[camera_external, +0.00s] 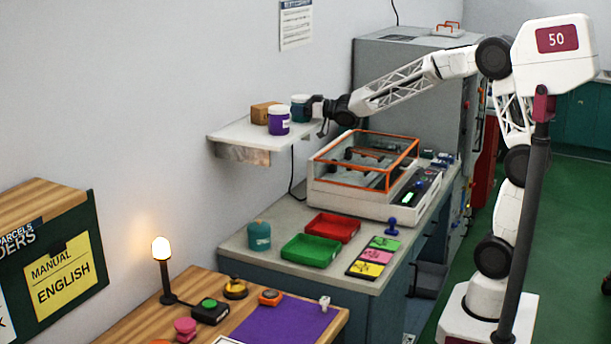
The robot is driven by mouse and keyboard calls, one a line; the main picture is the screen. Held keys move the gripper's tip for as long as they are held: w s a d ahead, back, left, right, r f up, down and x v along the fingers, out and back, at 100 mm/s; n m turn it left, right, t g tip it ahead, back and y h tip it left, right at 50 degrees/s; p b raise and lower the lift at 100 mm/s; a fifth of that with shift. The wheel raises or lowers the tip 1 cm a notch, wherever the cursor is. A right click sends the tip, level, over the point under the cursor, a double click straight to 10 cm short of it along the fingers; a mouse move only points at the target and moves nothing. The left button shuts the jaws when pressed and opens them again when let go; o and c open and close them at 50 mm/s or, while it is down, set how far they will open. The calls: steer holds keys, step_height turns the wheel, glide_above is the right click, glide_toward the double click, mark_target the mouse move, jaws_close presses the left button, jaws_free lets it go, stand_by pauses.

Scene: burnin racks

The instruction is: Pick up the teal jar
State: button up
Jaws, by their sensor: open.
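A teal jar (299,107) with a pale lid stands on the wall shelf (225,137), near its right end. The jaws are open. The fingertips are dark and small here, and I cannot tell whether they touch the jar or reach around it. The lower front of the teal jar is partly hidden.
A brown box (262,113) stands behind the purple jar on the shelf. Below is a machine with an orange-framed clear lid (365,158). The counter holds a green tray (309,250), a red tray (333,228) and a teal canister (259,236). The shelf's front left is clear.

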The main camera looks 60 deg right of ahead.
steer(key=shift+c, duration=0.3)
steer(key=c, duration=1)
steer(key=shift+o, duration=0.2)
steer(key=shift+r, duration=0.1)
steer(key=shift+s+r, duration=0.1)
steer(key=shift+r, duration=0.1)
steer(key=s+d, duration=0.2)
steer(key=s, duration=1.5)
steer(key=shift+s+d, duration=0.3)
steer(key=shift+d, duration=0.1)
steer(key=shift+f, duration=0.1)
